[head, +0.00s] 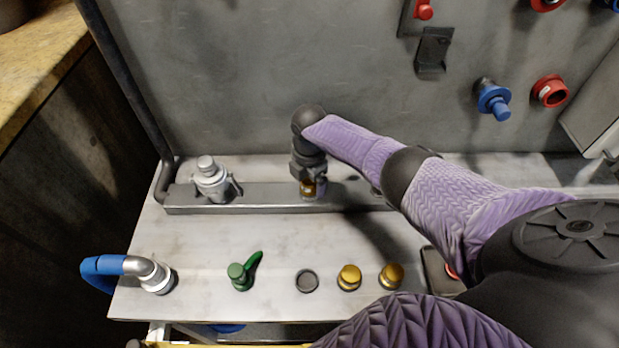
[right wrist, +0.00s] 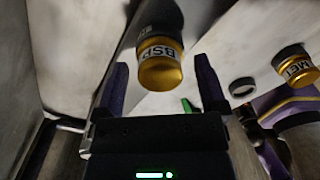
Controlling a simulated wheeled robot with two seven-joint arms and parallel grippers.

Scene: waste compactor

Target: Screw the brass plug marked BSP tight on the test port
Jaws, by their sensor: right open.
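The brass plug marked BSP (right wrist: 160,66) sits at the end of a dark fitting in the right wrist view. In the head view this brass plug (head: 308,188) shows just under my right gripper (head: 309,176), at the metal rail (head: 260,197). My right gripper's two fingers stand apart, one on each side of the plug, with visible gaps. I cannot tell how far the plug is screwed on. The port itself is mostly hidden by my gripper in the head view. My left gripper is not in view.
Two brass plugs (head: 349,277) (head: 391,276) and a dark ring (head: 307,281) stand at the front of the bench. A green handle (head: 240,275) and a blue-ended elbow pipe (head: 150,272) are to their left. A silver fitting (head: 211,180) stands on the rail.

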